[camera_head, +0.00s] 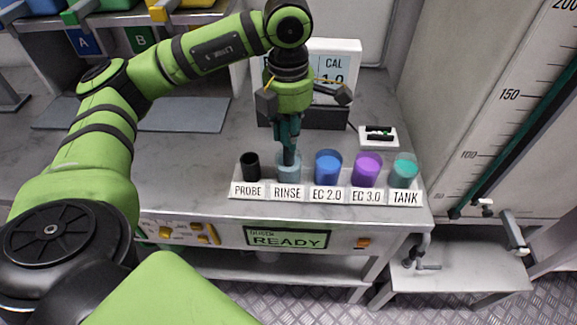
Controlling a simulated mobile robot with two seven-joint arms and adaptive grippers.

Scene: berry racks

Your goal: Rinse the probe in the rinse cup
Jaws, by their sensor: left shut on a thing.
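The rinse cup (289,172) is a clear cup with pale blue liquid, second from the left in a white labelled rack (325,201). My left gripper (289,122) points down directly above it and is shut on the dark probe (290,156). The probe's lower end reaches down into the rinse cup's opening; how deep it sits is hard to tell. The probe holder (250,166), a black cup labelled PROBE, stands to the left of the rinse cup. My right gripper is not in view.
Right of the rinse cup stand a blue EC 2.0 cup (327,168), a purple EC 3.0 cup (367,169) and a teal TANK cup (404,172). A meter marked CAL (335,72) stands behind my gripper.

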